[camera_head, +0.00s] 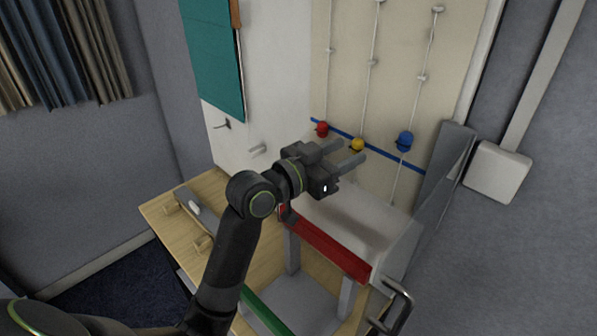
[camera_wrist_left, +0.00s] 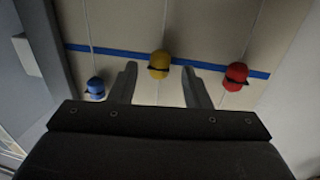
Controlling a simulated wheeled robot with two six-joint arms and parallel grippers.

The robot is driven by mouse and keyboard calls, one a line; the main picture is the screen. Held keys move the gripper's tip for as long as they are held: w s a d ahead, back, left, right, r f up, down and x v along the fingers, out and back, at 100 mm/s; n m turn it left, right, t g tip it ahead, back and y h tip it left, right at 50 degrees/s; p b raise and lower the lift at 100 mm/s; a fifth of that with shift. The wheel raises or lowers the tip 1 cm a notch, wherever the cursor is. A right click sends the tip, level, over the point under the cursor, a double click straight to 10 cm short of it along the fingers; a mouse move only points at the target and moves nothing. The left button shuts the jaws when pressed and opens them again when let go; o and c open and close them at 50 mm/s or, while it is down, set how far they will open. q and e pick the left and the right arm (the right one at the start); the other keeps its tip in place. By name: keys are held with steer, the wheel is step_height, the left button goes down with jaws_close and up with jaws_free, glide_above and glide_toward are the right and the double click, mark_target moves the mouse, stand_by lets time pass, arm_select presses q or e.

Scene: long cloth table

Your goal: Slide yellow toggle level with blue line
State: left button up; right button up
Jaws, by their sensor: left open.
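The yellow toggle (camera_head: 357,145) sits on its vertical cord on the beige board, overlapping the blue line (camera_head: 378,154). It also shows in the left wrist view (camera_wrist_left: 159,62), where the blue line (camera_wrist_left: 105,50) runs behind it. My left gripper (camera_head: 348,152) is open in front of the board. In the wrist view its fingers stand on either side of the yellow toggle, with gaps on both sides. I cannot tell how far short of the board the fingertips are. My right gripper is not in view.
The red toggle (camera_head: 322,129) overlaps the line on the left cord. The blue toggle (camera_head: 405,140) is above the line on the right cord. A white-topped box with a red front edge (camera_head: 327,246) stands below the board. A grey panel (camera_head: 447,165) rises at right.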

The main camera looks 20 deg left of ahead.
arm_select(q)
steer(key=p+v, duration=0.3)
steer(key=v, duration=1.3)
steer(key=shift+f, duration=0.1)
